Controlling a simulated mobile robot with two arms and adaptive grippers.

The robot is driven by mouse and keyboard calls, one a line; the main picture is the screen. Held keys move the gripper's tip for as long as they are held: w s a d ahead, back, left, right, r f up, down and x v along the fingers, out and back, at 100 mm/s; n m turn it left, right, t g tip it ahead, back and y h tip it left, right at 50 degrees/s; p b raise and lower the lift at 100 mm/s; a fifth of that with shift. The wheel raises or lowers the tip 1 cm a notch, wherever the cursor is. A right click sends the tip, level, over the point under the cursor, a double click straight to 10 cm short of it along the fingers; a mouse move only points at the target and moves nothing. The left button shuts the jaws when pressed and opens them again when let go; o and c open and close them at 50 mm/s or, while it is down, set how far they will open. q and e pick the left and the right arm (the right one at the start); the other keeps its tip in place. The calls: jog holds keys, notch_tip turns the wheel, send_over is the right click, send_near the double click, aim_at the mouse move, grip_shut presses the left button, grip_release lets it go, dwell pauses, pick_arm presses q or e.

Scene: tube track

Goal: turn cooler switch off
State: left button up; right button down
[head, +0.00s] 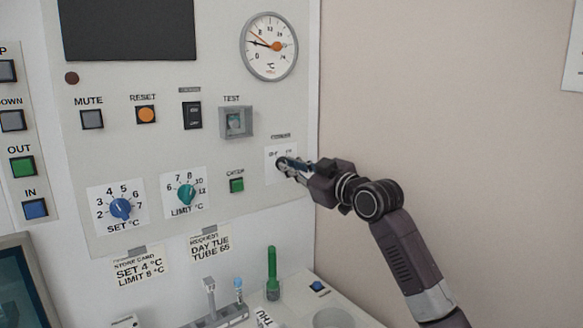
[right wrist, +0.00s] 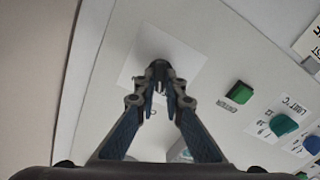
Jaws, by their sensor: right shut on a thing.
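The cooler switch sits on a white square plate (head: 271,153) at the right side of the grey panel, under a small label that seems to read COOLER. The plate also shows in the right wrist view (right wrist: 180,50). My right gripper (head: 284,164) reaches in from the right, and its fingertips (right wrist: 159,76) are closed together at the middle of the plate, shut on the switch's knob. The fingers hide most of the knob and part of the plate's lettering, so I cannot tell which way the switch points. My left gripper is not in view.
A green button (head: 236,185), a LIMIT dial (head: 186,195) and a TEST recess (head: 236,122) are left of the switch. A round gauge (head: 269,46) is above.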

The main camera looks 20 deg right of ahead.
jog(key=shift+n+p, duration=0.35)
jog(key=shift+n, duration=1.15)
jog(key=c, duration=2)
grip_release()
jog(key=shift+a, duration=0.1)
jog(key=v, duration=1.2)
